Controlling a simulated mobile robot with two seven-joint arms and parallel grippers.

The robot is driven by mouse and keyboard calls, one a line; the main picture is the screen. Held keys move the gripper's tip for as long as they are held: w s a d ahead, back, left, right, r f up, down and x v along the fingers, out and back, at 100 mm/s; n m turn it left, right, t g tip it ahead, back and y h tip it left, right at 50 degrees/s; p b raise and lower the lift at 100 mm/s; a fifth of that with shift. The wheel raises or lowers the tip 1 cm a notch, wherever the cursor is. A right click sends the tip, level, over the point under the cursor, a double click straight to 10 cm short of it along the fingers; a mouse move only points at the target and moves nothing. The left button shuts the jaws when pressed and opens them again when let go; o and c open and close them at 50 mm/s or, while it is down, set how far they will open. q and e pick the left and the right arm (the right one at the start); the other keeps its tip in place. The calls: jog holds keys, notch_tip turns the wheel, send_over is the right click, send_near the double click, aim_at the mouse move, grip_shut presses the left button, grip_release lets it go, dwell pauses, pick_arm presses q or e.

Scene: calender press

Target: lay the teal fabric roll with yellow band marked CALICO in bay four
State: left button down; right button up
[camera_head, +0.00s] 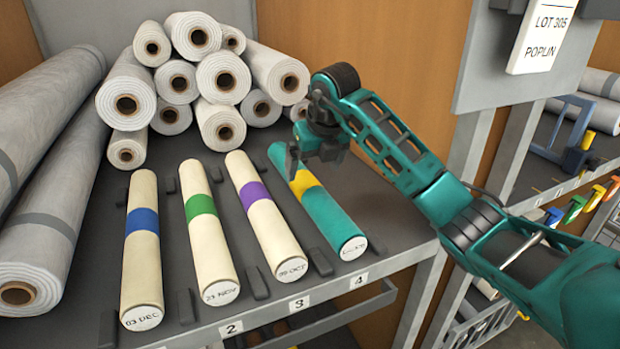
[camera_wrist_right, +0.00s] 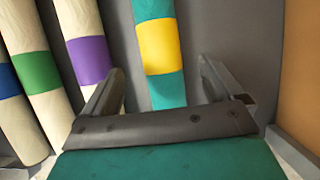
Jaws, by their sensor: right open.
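The teal fabric roll (camera_head: 330,215) with a yellow band lies on the shelf at the right end of the row, behind the label 4 (camera_head: 359,281). Its white front end carries small lettering that I cannot read fully. A divider (camera_head: 320,262) stands at its left. In the right wrist view the roll (camera_wrist_right: 165,88) shows between the two spread fingers, with gaps on both sides. My left gripper is not in view.
Cream rolls with a purple band (camera_head: 263,215), a green band (camera_head: 207,235) and a blue band (camera_head: 142,250) lie to the left. Grey-white rolls (camera_head: 195,75) are stacked behind. A hanging LOT 305 POPLIN sign (camera_head: 543,35) is at upper right.

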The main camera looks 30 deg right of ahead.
jog(key=shift+v, duration=2.35)
